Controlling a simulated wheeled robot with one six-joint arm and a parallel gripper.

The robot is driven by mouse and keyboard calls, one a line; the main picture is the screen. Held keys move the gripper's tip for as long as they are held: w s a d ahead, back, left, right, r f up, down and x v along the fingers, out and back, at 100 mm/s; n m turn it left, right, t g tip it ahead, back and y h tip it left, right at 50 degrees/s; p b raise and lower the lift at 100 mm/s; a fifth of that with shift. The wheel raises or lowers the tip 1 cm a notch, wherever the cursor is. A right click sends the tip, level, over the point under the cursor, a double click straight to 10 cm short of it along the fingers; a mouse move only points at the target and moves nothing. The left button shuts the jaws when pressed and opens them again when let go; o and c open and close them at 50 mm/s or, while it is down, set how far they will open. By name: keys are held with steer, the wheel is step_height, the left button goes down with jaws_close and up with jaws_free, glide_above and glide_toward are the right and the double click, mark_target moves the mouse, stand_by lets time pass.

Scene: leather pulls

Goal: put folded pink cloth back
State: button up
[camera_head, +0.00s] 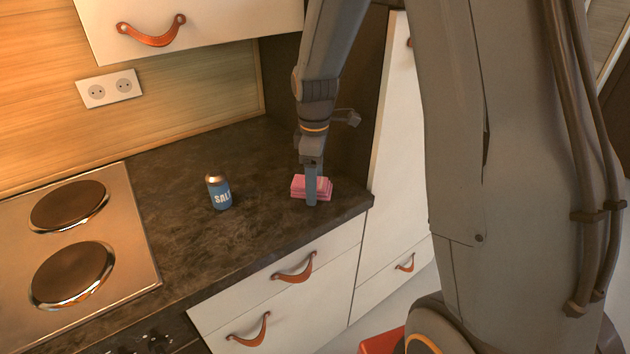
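The folded pink cloth (298,188) lies on the dark countertop (250,229), near its right front corner. My gripper (312,200) points straight down at the cloth. One finger shows in front of the cloth's near side and covers part of it. The other finger is hidden, so I cannot tell whether the gripper is open or shut on the cloth. The cloth looks level and appears to rest on the counter.
A stove (120,215) with two round hotplates is at the far left. A tall white cabinet (390,150) and dark side panel are close behind and right. Clear counter lies around the shaker.

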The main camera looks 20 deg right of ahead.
step_height(320, 180, up, 12)
steer(key=b, duration=0.3)
steer(key=s+f+m, duration=0.5)
steer(key=s+m, duration=0.1)
steer(key=s, duration=0.2)
steer(key=s+f+m, duration=0.6)
steer(key=s, duration=0.3)
steer(key=shift+a+m+t, duration=0.15)
steer(key=shift+m+t, duration=0.15)
steer(key=shift+t, duration=0.1)
steer(key=shift+c, duration=0.2)
